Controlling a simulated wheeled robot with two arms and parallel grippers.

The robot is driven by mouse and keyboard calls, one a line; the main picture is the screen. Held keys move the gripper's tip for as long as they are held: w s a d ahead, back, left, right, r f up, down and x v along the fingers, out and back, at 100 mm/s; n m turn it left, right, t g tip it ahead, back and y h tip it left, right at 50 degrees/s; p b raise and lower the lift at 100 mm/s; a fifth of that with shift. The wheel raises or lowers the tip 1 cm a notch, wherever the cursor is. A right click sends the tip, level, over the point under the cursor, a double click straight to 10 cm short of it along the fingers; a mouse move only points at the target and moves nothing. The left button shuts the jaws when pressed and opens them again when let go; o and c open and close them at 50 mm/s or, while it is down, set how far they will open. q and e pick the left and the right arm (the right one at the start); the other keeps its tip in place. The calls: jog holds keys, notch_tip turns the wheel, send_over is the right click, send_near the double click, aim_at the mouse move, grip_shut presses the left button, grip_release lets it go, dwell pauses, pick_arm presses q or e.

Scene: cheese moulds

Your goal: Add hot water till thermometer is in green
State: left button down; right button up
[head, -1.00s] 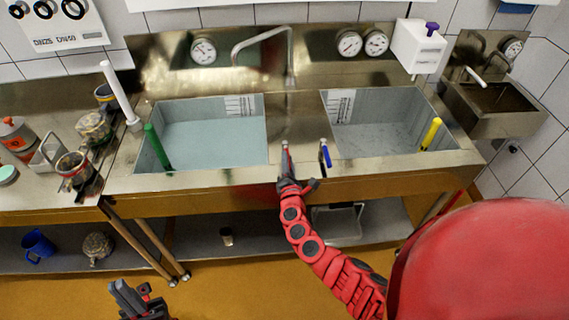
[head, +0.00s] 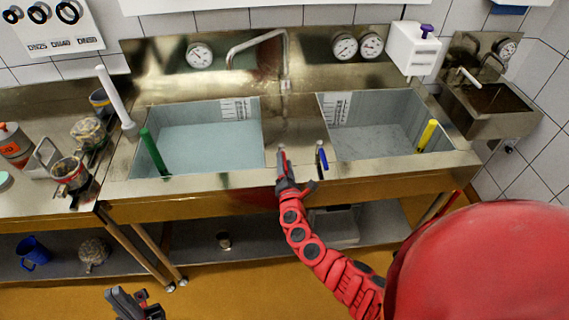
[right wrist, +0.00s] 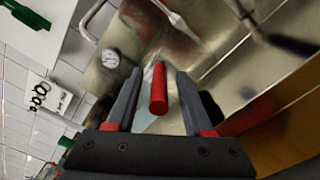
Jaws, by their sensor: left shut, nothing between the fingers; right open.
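The red handle (right wrist: 158,90) stands between the fingers of my right gripper (right wrist: 159,74), which is open around it. In the head view my right gripper (head: 283,158) is at the sink's front ledge, between the basins. A blue-handled lever (head: 322,160) is just to its right. The left basin (head: 205,135) holds pale bluish water; a curved spout (head: 256,42) reaches over it from the back. I see no clear stream. Round dials sit on the back panel, one at left (head: 199,56) and two at right (head: 344,46); their readings and any green zone are too small. My left gripper (head: 125,292) is shut and empty at bottom left.
The right basin (head: 375,125) has a yellow stick (head: 428,135); the left has a green one (head: 153,150). Jars and a white tube (head: 114,97) crowd the left counter. A white dispenser (head: 416,48) and small sink (head: 500,125) are at right. The floor in front is clear.

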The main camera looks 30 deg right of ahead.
jog(key=b+v, duration=0.4)
jog(key=v, duration=1.3)
jog(key=shift+s, duration=0.15)
dwell(1.1)
